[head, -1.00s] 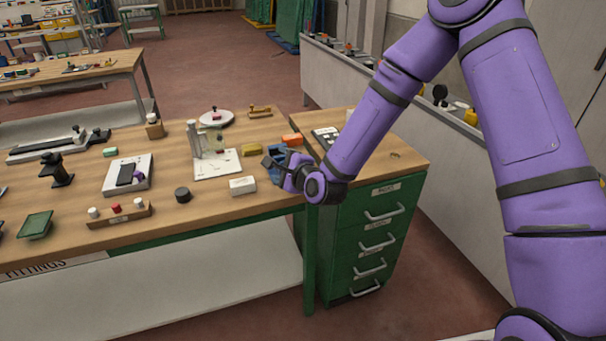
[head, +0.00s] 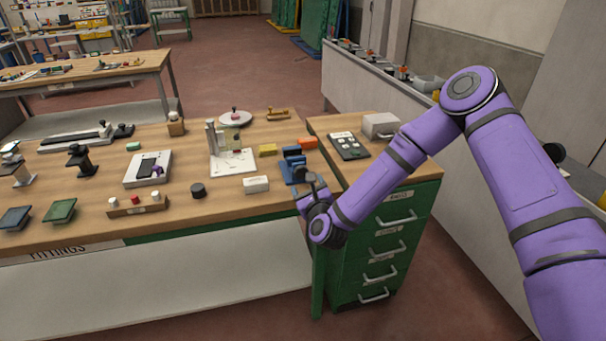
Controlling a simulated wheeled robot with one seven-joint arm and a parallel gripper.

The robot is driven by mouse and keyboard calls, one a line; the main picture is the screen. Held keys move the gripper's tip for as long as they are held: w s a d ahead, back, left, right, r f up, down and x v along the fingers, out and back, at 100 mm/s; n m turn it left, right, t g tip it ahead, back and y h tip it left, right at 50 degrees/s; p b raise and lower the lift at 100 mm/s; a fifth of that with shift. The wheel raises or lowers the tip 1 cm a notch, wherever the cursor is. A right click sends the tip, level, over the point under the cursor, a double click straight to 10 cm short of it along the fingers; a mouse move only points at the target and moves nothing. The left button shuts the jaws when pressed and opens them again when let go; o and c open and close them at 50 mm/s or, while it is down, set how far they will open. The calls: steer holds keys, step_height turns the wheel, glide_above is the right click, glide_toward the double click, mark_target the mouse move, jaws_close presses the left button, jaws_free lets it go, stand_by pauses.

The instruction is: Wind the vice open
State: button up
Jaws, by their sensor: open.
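The blue vice (head: 292,160) stands on the wooden bench near its right end, beside the green drawer unit. Its dark jaws face up, and I cannot tell how wide the gap between them is. Its winding handle is not clearly seen; my gripper is in front of the vice's near side. My gripper (head: 306,188) is open, small and dark, just in front of and below the vice at the bench's front edge. I cannot tell whether it touches the vice.
An orange block (head: 308,144), a yellow block (head: 267,150) and a white block (head: 256,184) lie around the vice. A dark keypad panel (head: 348,146) and a grey box (head: 381,126) sit on the drawer unit (head: 395,225). Open floor lies in front.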

mark_target(302, 174)
steer(key=x, duration=0.7)
steer(key=shift+a, duration=0.1)
steer(key=shift+c, duration=0.2)
steer(key=c, duration=0.9)
